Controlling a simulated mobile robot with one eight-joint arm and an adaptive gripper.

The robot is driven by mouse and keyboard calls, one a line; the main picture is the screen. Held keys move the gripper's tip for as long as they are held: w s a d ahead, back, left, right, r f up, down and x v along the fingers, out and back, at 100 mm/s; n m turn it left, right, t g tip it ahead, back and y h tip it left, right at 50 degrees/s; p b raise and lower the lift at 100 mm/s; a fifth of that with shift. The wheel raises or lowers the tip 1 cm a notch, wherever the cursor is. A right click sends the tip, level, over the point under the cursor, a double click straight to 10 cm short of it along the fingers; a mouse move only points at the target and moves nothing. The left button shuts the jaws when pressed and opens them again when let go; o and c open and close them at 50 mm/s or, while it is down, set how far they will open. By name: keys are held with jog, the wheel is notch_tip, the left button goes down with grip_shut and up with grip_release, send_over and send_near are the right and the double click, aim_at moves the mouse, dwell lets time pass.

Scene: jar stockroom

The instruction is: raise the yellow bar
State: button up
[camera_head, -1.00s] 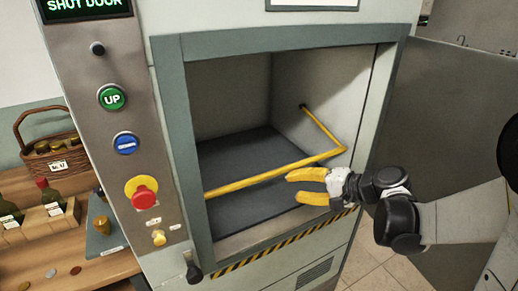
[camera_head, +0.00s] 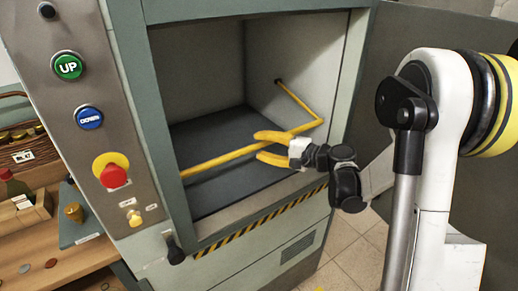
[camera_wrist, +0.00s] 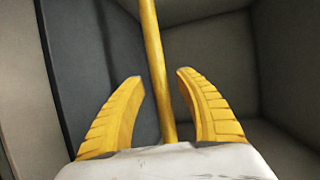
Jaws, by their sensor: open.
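The yellow bar (camera_head: 228,157) runs low across the opening of a grey lift compartment. It bends at the right and goes back to a pivot on the right inner wall. My gripper (camera_head: 262,147) has yellow fingers and is at the bar's right part, fingers pointing left into the opening. In the wrist view the bar (camera_wrist: 156,65) passes lengthwise between the two spread fingers of my gripper (camera_wrist: 160,90). I cannot tell whether the bar touches the gripper's palm.
A control panel left of the opening has a green UP button (camera_head: 68,66), a blue button (camera_head: 89,117) and a red stop knob (camera_head: 113,175). An open door (camera_head: 430,30) stands at the right. A wooden shelf (camera_head: 60,262) with jars is at lower left. The compartment floor is bare.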

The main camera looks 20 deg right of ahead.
jog(key=shift+w+a+f, duration=0.1)
jog(key=shift+w+a, duration=0.2)
jog(key=shift+w, duration=0.05)
grip_shut()
jog(key=r+g+p, duration=0.1)
jog(key=r+p, duration=0.2)
jog(key=r+g+h+p, duration=0.1)
jog(key=r+p, duration=0.3)
jog(key=r+m+g+p, duration=0.1)
jog(key=r+p, duration=0.2)
jog(key=p, duration=0.1)
jog(key=shift+s+d+r+h, duration=0.1)
jog(key=shift+s+r+h, duration=0.05)
jog(key=shift+s+h, duration=0.25)
jog(key=w+a+r+g+p, duration=0.1)
jog(key=w+r+p, duration=0.2)
jog(key=r+p, duration=0.4)
jog(key=shift+w+r+g+h, duration=0.15)
jog(key=shift+r+g+h, duration=0.25)
jog(key=shift+r, duration=0.8)
